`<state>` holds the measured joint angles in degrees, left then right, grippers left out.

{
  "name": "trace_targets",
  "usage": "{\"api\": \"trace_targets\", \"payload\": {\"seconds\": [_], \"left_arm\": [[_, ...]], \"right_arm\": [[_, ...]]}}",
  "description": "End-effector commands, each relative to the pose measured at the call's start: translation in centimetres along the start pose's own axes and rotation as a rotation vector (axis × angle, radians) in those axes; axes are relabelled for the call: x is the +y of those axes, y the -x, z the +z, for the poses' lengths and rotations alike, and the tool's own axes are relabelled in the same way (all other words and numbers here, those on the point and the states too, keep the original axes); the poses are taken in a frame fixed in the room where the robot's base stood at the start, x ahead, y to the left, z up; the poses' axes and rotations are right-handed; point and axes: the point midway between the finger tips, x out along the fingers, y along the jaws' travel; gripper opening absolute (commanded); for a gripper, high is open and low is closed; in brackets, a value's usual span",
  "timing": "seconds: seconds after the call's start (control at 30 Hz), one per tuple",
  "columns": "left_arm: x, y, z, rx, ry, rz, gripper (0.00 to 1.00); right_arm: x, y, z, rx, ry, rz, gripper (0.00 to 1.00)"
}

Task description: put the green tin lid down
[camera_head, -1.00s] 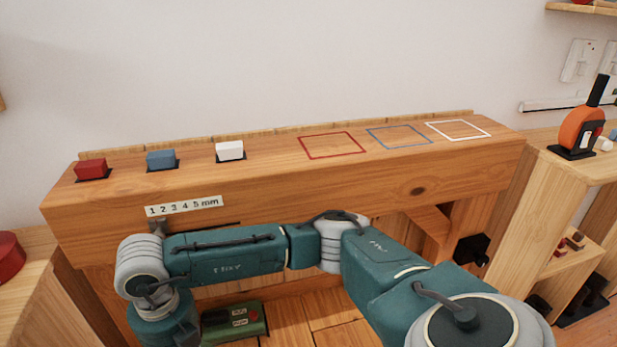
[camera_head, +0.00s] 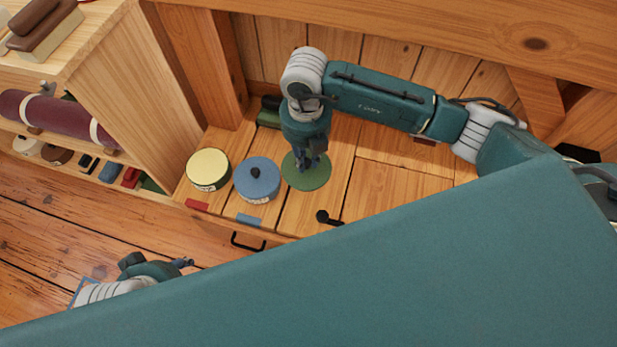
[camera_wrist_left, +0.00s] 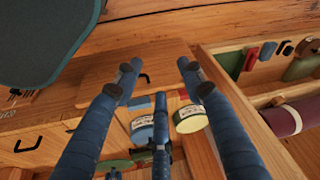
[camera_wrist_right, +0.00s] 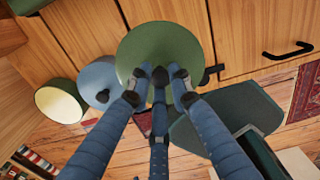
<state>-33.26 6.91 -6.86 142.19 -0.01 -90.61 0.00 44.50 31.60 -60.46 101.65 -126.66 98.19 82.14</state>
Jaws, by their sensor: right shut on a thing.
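The green tin lid (camera_head: 296,182) is a flat round disc in the head view, under my right gripper (camera_head: 309,165), right of the blue tin. In the right wrist view the lid (camera_wrist_right: 160,40) lies at the fingertips of my right gripper (camera_wrist_right: 159,78), shut on its middle. I cannot tell whether the lid touches the wooden top. A round tin with a pale yellow top and dark green side (camera_head: 207,168) stands left of the blue tin (camera_head: 257,180), which has a dark knob. My left gripper (camera_wrist_left: 157,72) is open and empty, its fingers apart.
The low wooden top (camera_head: 385,190) is bare to the right of the lid. Red (camera_head: 197,205) and blue (camera_head: 250,220) patches lie along its front. A black knob-like piece (camera_head: 327,217) sits near the edge, above the floor. A shelf with a maroon roll (camera_head: 50,115) stands left.

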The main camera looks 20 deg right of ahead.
Motion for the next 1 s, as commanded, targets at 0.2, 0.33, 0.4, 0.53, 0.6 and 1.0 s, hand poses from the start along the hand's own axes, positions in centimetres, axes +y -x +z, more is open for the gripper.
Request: {"api": "trace_targets", "payload": {"seconds": [0.2, 0.33, 0.4, 0.53, 0.6, 1.0], "left_arm": [[0.5, -1.1, -3.7, 0.145, -0.005, 0.007, 0.40], [0.7, -0.9, -5.9, 0.225, -0.007, 0.011, 0.40], [0.8, -0.8, -6.5, 0.247, -0.008, 0.013, 0.40], [0.9, -0.8, -7.5, 0.286, -0.009, 0.015, 0.40], [1.0, -0.7, -8.7, 0.330, -0.010, 0.017, 0.40], [1.6, 0.7, -13.2, 0.513, -0.014, 0.027, 0.40]], "right_arm": [[-0.1, -5.0, -0.1, 0.001, 0.000, -0.002, 0.00], [0.0, -6.0, 0.0, 0.001, -0.001, -0.001, 0.00], [0.0, -6.3, 0.0, 0.001, 0.000, -0.001, 0.00], [0.0, -7.0, -0.1, 0.001, -0.001, -0.001, 0.00], [-0.1, -7.8, -0.1, 0.001, -0.001, -0.002, 0.00], [0.0, -10.2, 0.0, 0.000, 0.000, 0.000, 0.00]]}}
